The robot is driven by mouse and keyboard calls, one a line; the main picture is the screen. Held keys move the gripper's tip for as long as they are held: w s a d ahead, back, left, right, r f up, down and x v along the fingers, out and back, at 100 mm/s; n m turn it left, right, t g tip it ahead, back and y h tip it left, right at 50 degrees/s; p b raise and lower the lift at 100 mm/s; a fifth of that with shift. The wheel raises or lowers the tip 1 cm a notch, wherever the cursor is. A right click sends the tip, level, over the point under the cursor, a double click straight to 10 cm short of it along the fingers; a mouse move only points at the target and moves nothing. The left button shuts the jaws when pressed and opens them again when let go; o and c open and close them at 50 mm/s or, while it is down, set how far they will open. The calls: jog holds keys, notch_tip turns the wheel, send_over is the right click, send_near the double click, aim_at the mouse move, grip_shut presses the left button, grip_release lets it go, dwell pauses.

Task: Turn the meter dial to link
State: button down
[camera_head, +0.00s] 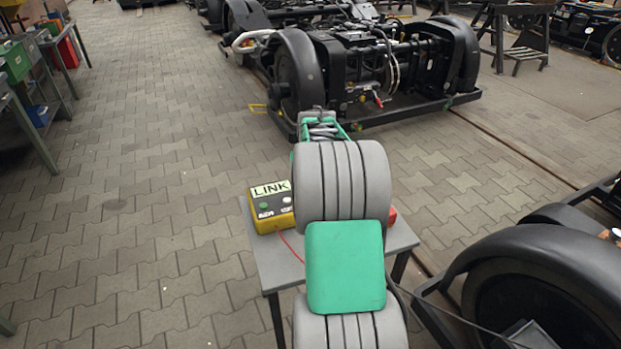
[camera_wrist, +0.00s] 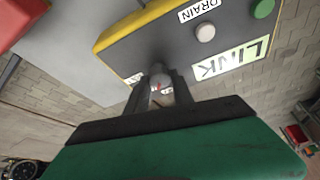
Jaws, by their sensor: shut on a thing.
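The meter (camera_head: 272,212) is a yellow box with a black face on a small grey table. Its face has a large pale LINK panel (camera_wrist: 232,60), a white button (camera_wrist: 205,32), a green button (camera_wrist: 262,8) and a DRAIN label (camera_wrist: 198,10). In the wrist view, my gripper (camera_wrist: 160,88) has its two dark fingers closed on the sides of the grey dial (camera_wrist: 158,70) at the meter's face. Small red and white marks show between the fingers. I cannot tell where the dial points. My arm hides the dial and gripper in the head view.
The grey table (camera_head: 268,268) also holds a red object (camera_head: 392,215), partly hidden by my arm. A red cable (camera_head: 290,245) runs from the meter. A black bogie (camera_head: 350,65) stands behind; another wheel (camera_head: 540,290) is close at right. Paved floor at left is clear.

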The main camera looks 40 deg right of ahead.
jog(key=shift+w+r+m, duration=0.1)
jog(key=shift+m, duration=0.5)
jog(key=shift+m+h, duration=0.3)
jog(key=c, duration=1.1)
grip_release()
jog(key=p+v, duration=0.1)
jog(key=v, duration=0.6)
jog(key=shift+a+r+p, duration=0.15)
jog(key=shift+r+p, duration=0.15)
jog(key=shift+p, duration=0.1)
